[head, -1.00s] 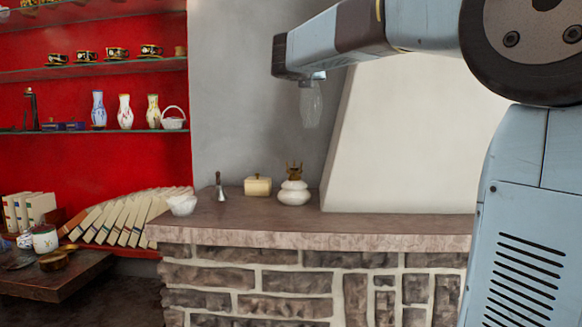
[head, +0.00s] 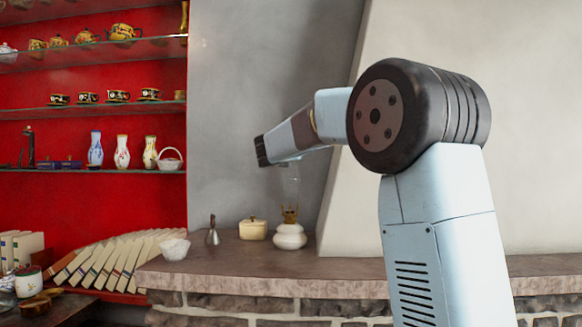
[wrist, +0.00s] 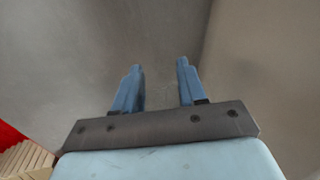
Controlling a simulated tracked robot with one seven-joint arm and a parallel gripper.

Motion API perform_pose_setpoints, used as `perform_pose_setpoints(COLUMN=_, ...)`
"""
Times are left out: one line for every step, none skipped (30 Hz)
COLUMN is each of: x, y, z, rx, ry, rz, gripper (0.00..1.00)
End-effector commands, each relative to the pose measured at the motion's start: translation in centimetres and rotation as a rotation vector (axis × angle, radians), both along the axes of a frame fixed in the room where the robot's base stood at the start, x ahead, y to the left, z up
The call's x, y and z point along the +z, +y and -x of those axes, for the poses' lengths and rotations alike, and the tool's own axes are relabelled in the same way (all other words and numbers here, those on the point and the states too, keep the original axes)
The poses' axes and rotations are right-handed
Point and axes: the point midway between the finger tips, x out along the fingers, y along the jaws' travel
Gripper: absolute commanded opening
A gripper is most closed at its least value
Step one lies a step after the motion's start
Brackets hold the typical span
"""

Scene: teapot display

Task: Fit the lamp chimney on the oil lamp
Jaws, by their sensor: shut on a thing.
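The oil lamp (head: 290,236) stands upright on the stone ledge, with a white round body and a brass burner (head: 290,213) on top. The clear glass chimney (head: 292,184) hangs roughly upright from my gripper (head: 289,162), above the burner. Its faint lower end shows close to the burner's prongs; I cannot tell whether they touch. In the wrist view my gripper's two blue fingers (wrist: 160,72) are apart, with the glass between them hardly visible.
A white bowl (head: 174,248), a small bell (head: 212,234) and a cream lidded box (head: 253,229) stand left of the lamp on the ledge (head: 270,272). A sloping pale chimney breast (head: 345,215) rises close on the right.

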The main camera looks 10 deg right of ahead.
Motion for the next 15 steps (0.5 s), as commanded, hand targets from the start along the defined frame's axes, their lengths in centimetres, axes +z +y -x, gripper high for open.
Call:
perform_pose_setpoints(x=-0.3, y=0.0, z=-0.2, rx=-0.001, ry=0.001, rz=0.000, gripper=0.00)
perform_pose_setpoints(x=-0.6, y=0.0, z=-0.4, rx=-0.001, ry=0.001, rz=0.000, gripper=0.00)
perform_pose_setpoints(x=-1.0, y=0.0, z=-0.8, rx=-0.001, ry=0.002, rz=-0.001, gripper=0.00)
perform_pose_setpoints(x=-1.4, y=0.0, z=-1.0, rx=-0.001, ry=0.003, rz=0.001, gripper=0.00)
perform_pose_setpoints(x=-1.8, y=0.0, z=-0.9, rx=-0.001, ry=0.003, rz=0.001, gripper=0.00)
perform_pose_setpoints(x=-2.5, y=0.0, z=-0.8, rx=-0.001, ry=0.004, rz=0.001, gripper=0.00)
perform_pose_setpoints(x=-2.8, y=0.0, z=-0.8, rx=-0.001, ry=0.003, rz=0.001, gripper=0.00)
perform_pose_setpoints(x=-3.2, y=0.0, z=-0.8, rx=-0.001, ry=0.003, rz=0.001, gripper=0.00)
perform_pose_setpoints(x=-3.5, y=-0.1, z=-0.8, rx=-0.001, ry=0.002, rz=0.000, gripper=0.00)
perform_pose_setpoints(x=-3.8, y=-0.1, z=-0.8, rx=-0.001, ry=0.002, rz=0.000, gripper=0.00)
perform_pose_setpoints(x=-3.9, y=-0.1, z=-0.8, rx=-0.001, ry=0.001, rz=0.000, gripper=0.00)
perform_pose_setpoints(x=-4.0, y=-0.1, z=-0.8, rx=-0.001, ry=0.001, rz=0.000, gripper=0.00)
perform_pose_setpoints(x=-4.0, y=-0.1, z=-0.8, rx=-0.002, ry=0.001, rz=0.000, gripper=0.00)
perform_pose_setpoints(x=-4.0, y=-0.2, z=-0.8, rx=-0.002, ry=0.000, rz=0.000, gripper=0.00)
perform_pose_setpoints(x=-4.0, y=-0.2, z=-0.8, rx=-0.002, ry=0.000, rz=0.000, gripper=0.00)
